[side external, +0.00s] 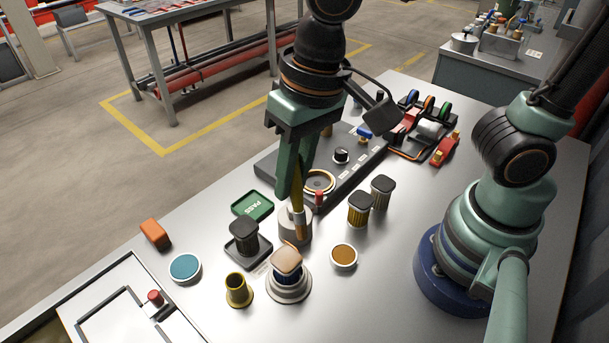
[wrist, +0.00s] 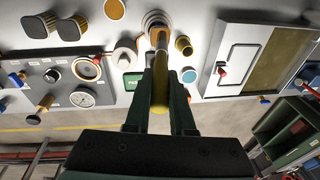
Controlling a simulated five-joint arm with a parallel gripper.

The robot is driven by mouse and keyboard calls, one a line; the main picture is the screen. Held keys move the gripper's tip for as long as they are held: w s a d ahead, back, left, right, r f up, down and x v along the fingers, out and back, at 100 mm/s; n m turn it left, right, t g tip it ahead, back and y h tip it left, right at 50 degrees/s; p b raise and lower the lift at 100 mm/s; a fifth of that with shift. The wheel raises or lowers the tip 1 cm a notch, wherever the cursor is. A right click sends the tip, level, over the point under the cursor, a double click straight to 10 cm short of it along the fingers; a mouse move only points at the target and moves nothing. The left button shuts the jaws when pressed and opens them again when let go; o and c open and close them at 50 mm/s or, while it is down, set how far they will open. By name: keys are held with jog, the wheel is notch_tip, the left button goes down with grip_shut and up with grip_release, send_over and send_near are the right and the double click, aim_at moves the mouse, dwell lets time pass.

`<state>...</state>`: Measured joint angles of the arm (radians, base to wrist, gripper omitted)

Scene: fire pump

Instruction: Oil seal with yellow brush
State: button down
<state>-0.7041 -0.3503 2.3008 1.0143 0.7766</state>
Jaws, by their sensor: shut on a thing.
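My gripper (side external: 290,190) is shut on the yellow brush (side external: 298,195), which hangs nearly upright with its coppery end down. In the side view the brush end overlaps a silver cylinder (side external: 284,227); contact cannot be told. In the wrist view the brush (wrist: 160,90) runs between my fingers (wrist: 160,118), its far end towards a stepped steel part (wrist: 153,17). That part also shows in the side view (side external: 289,290), with a dark blue body and tan top. A small round dish of brown material (side external: 344,255) stands right of it. Which part is the seal is unclear.
A brass bush (side external: 238,289), black-topped block (side external: 244,238), teal dish (side external: 185,267) and orange block (side external: 155,234) stand left. Two dark-capped parts (side external: 359,208) (side external: 382,191) stand right. A green PASS plate (side external: 253,205) and dark panel (side external: 345,160) lie behind. The front right tabletop is clear.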

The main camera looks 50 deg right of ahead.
jog(key=shift+f, duration=0.35)
